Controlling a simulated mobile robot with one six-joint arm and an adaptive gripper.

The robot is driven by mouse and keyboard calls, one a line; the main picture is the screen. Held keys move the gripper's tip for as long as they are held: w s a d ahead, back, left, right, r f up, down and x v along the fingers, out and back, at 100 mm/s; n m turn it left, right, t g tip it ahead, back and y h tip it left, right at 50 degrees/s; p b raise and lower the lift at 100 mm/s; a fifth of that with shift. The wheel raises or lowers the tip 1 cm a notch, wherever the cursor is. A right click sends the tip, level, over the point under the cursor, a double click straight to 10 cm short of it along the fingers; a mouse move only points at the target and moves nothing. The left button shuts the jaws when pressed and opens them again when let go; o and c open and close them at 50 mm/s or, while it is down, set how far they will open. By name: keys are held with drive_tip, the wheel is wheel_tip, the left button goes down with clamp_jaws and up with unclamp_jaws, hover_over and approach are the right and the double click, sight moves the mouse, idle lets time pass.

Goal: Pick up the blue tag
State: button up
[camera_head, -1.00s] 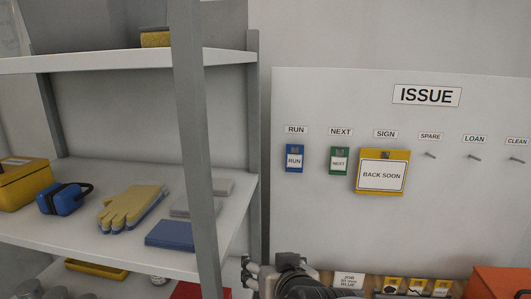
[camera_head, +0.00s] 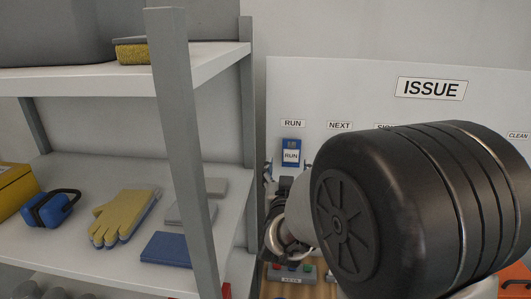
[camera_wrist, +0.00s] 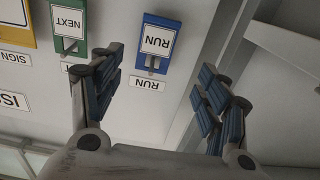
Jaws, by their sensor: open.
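The blue tag (camera_head: 291,152), with a white label reading RUN, hangs on the pale board under the RUN sign in the head view. In the wrist view the blue tag (camera_wrist: 158,44) appears upside down, ahead of and between the fingers. My gripper (camera_wrist: 160,88) is open and empty, its two blue-padded fingers spread wide. The tag is beyond the fingertips with a gap that I cannot measure. In the head view my gripper (camera_head: 288,178) is just below the tag and partly hidden by my arm.
The green NEXT tag (camera_wrist: 69,26) hangs beside the blue one, and a yellow tag (camera_wrist: 18,22) is further along. A grey shelf post (camera_head: 248,130) stands close left of the board. Gloves (camera_head: 124,217) and blue ear defenders (camera_head: 50,207) lie on the shelf.

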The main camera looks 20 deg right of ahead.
sight(291, 149)
drive_tip(key=x, duration=0.4)
drive_tip(key=shift+w+d+r, duration=0.15)
drive_tip(key=shift+w+d, duration=0.05)
drive_tip(key=x, duration=0.4)
drive_tip(key=shift+d+r, duration=0.1)
drive_tip(key=shift+d, duration=0.2)
drive_tip(key=c, duration=0.9)
drive_tip(key=shift+r, duration=0.2)
